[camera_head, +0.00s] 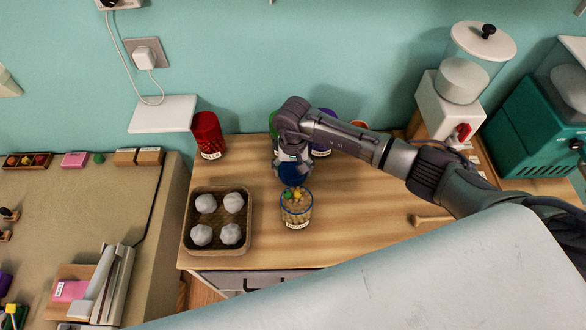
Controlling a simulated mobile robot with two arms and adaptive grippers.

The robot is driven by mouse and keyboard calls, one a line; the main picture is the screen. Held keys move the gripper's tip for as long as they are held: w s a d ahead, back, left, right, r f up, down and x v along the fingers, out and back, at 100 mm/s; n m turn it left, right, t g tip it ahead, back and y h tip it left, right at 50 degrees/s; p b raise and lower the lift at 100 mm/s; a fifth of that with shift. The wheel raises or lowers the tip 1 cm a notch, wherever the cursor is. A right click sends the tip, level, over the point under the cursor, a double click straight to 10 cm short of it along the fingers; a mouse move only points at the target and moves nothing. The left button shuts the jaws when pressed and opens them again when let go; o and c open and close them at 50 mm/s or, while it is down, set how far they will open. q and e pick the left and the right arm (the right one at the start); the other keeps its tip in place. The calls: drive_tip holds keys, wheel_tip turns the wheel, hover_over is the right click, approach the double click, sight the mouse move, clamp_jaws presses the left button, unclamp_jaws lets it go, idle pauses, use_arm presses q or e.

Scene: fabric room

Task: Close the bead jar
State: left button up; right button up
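The bead jar (297,212) stands upright on the wooden table, clear with a blue rim and a paper label on its front. Yellow, green and other small pieces show at its open top. My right gripper (291,166) reaches in from the right and points down behind and above the jar. It is shut on a dark blue round lid (292,174). The lid appears just above and behind the jar's rim, not on it; the exact gap is hard to tell. My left gripper is not in view.
A woven basket (247,250) with several white lumpy balls stands left of the jar. A red cup (207,137) is at the back left. Green, purple and orange containers are partly hidden behind my arm. A white dispenser (436,107) stands at the right.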

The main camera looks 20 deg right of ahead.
drive_tip(key=shift+r, duration=0.1)
idle(0.3)
drive_tip(key=shift+w+r, duration=0.1)
drive_tip(key=shift+r, duration=0.15)
drive_tip(key=r+b, duration=0.2)
drive_tip(key=r, duration=0.1)
drive_tip(key=shift+d+r, duration=0.25)
drive_tip(key=shift+d, duration=0.1)
drive_tip(key=shift+s+d+r+b, duration=0.5)
drive_tip(key=shift+s+d+r, duration=0.55)
drive_tip(key=shift+d, duration=0.55)
drive_tip(key=shift+s+d+r+b, duration=0.5)
drive_tip(key=shift+s+d+r, duration=0.55)
drive_tip(key=shift+d, duration=0.55)
drive_tip(key=shift+s+d+r+b, duration=0.5)
drive_tip(key=shift+s+d+r, duration=0.3)
drive_tip(key=shift+d+r, duration=0.65)
drive_tip(key=shift+d+f, duration=0.15)
